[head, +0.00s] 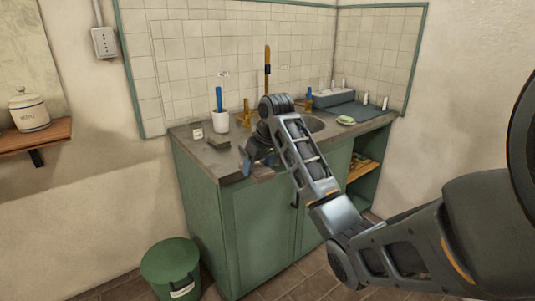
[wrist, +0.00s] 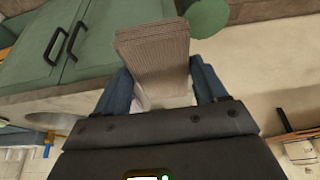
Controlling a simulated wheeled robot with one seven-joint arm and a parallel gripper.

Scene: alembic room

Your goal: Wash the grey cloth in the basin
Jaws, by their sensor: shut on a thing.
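My gripper (head: 257,163) is at the counter's front edge, left of the basin, in the head view. In the wrist view its two blue fingers (wrist: 160,84) are shut on the grey cloth (wrist: 155,48), a ribbed, folded, grey-brown piece that sticks out beyond the fingertips. In the head view only a small part of the cloth (head: 263,174) shows below the gripper. The round basin (head: 314,124) is set in the dark counter, partly hidden behind my arm. It shows as a dark oval in the wrist view (wrist: 55,119).
Soap (head: 346,120) and a grey box (head: 333,97) are right. A green bin (head: 170,262) stands on the floor.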

